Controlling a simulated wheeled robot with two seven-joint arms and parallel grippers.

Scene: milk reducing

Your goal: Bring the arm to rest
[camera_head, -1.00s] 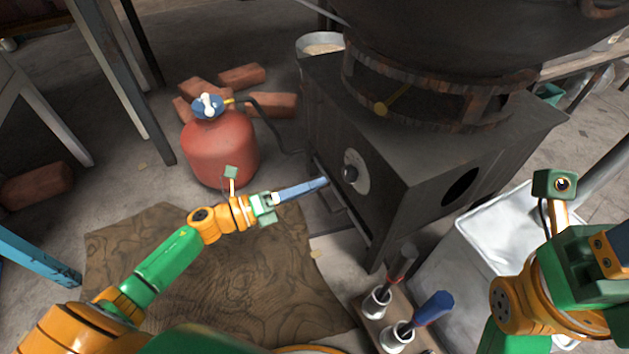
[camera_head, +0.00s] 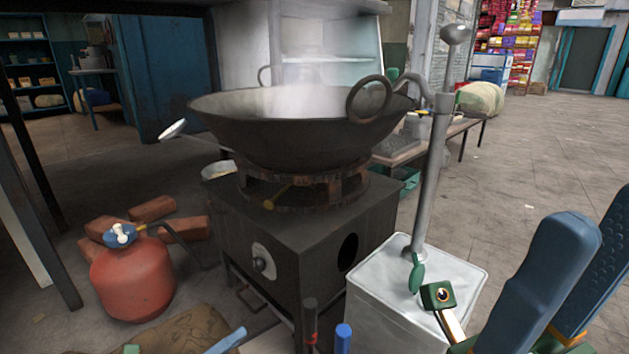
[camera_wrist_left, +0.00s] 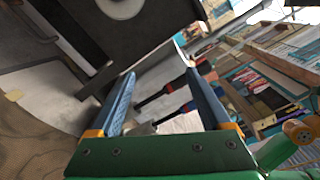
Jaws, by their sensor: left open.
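A black stove (camera_head: 300,235) carries a steaming wok (camera_head: 290,135). A red gas cylinder (camera_head: 133,280) and bricks (camera_head: 150,208) are at left. Open floor (camera_head: 560,150) lies at right.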

